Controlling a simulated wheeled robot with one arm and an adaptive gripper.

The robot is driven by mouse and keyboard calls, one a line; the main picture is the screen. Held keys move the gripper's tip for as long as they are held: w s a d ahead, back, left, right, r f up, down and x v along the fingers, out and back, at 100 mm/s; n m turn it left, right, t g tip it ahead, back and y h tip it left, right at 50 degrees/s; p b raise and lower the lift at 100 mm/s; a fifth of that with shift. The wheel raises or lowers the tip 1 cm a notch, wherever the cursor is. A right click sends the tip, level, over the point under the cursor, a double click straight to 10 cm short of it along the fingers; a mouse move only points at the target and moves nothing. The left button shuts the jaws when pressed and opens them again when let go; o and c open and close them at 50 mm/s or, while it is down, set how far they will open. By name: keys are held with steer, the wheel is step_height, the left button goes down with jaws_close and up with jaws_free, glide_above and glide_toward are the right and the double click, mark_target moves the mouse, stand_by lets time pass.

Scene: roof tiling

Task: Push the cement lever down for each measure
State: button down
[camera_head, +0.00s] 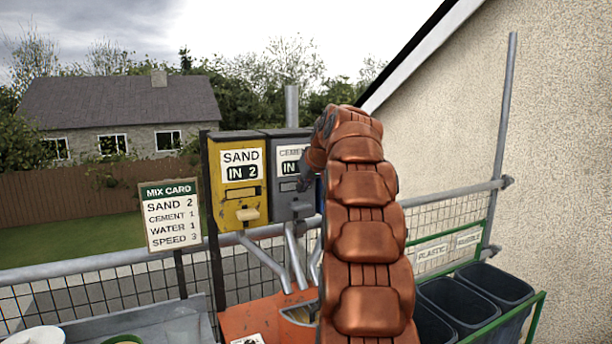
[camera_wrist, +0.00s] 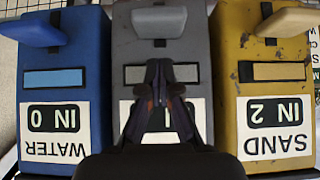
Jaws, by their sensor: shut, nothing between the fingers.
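The grey cement box (camera_head: 283,170) stands beside the yellow sand box (camera_head: 238,180), which reads "IN 2". The pale grey cement lever (camera_head: 301,209) sticks out low on its front; it also shows at the top of the wrist view (camera_wrist: 158,20). My gripper (camera_wrist: 162,68) is shut and empty in front of the cement box, between its label and lever, apart from the lever in the picture. In the head view my arm hides part of the box. The cement label (camera_wrist: 135,108) is upside down in the wrist view, its count partly covered by my fingers.
A blue water box (camera_wrist: 62,85) reading "IN 0" adjoins the cement box. The mix card (camera_head: 171,215) lists sand 2, cement 1, water 1, speed 3. Metal chutes run down to an orange surface (camera_head: 250,318). Dark bins (camera_head: 465,300) stand at right by the wall.

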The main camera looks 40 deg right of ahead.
mark_target(304, 208)
steer(key=shift+f+p, duration=0.35)
steer(key=shift+f, duration=1.15)
steer(key=shift+f, duration=0.15)
steer(key=shift+s+f+b, duration=0.1)
steer(key=shift+f+b, duration=1.4)
steer(key=shift+f, duration=0.4)
step_height(304, 208, up, 5)
steer(key=shift+r+p, duration=0.1)
steer(key=shift+p, duration=1)
steer(key=b+v, duration=0.2)
steer(key=v, duration=0.7)
steer(key=shift+s, duration=0.25)
steer(key=shift+a+r, duration=0.1)
steer(key=shift+a, duration=0.05)
